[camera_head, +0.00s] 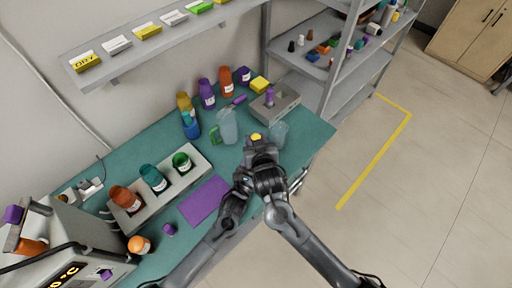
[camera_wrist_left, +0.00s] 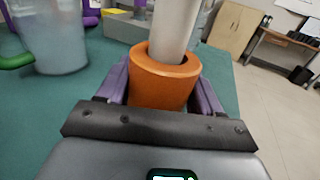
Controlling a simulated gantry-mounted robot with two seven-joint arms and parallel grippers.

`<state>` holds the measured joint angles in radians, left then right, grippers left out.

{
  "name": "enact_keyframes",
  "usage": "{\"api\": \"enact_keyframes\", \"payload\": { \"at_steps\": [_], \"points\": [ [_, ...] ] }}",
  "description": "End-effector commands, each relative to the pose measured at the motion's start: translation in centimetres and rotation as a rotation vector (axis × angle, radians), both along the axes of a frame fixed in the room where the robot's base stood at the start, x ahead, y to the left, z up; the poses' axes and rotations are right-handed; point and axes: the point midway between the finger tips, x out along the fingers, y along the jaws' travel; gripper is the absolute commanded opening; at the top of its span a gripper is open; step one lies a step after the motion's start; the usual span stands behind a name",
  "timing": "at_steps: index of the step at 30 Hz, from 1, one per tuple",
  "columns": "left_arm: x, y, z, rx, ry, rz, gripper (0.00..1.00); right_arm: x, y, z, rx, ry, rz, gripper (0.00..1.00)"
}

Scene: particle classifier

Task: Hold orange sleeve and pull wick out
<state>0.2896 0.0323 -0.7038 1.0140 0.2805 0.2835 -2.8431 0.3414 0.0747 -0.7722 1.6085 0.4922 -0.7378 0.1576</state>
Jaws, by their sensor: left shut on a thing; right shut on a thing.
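The orange sleeve (camera_wrist_left: 158,88) is a thick ring between the purple fingertips of my left gripper (camera_wrist_left: 163,92), which is shut on it. The pale wick (camera_wrist_left: 174,28) stands in the sleeve's hole, slightly tilted, and runs up out of the left wrist view. In the head view my right gripper (camera_head: 260,150) is above the bench's front right part, with a small yellow-orange end (camera_head: 256,137) at its tip. The right gripper is shut on what appears to be the wick. It hides the sleeve and the left fingertips in the head view.
A grey box (camera_head: 283,103) is behind. A bottle rack (camera_head: 141,212) and purple mat (camera_head: 205,200) lie to the left.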

Motion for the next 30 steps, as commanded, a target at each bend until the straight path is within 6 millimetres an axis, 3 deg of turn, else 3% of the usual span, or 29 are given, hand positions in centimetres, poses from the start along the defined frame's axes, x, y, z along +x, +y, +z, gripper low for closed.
{"api": "enact_keyframes", "payload": {
  "at_steps": [6, 17, 18, 23, 30],
  "points": [
    [0.0, 0.0, -0.1, 0.001, 0.002, 0.000, 0.04, 0.0, 0.0, 2.4, -0.001, 0.000, 0.000, 0.00],
    [0.0, 0.0, -0.1, 0.001, 0.002, 0.001, 0.04, 0.0, -0.1, 2.8, -0.001, 0.001, -0.001, 0.00],
    [0.0, 0.0, -0.1, 0.001, 0.002, 0.001, 0.70, 0.0, -0.1, 2.8, -0.001, 0.001, -0.001, 0.00],
    [0.0, 0.0, -0.1, 0.000, 0.001, 0.000, 0.94, 0.0, 0.0, 2.8, -0.002, 0.002, -0.001, 0.00],
    [0.0, 0.0, 0.0, 0.000, 0.000, 0.000, 0.95, 0.0, 0.0, 2.8, -0.002, 0.002, -0.001, 0.00]
  ]
}}
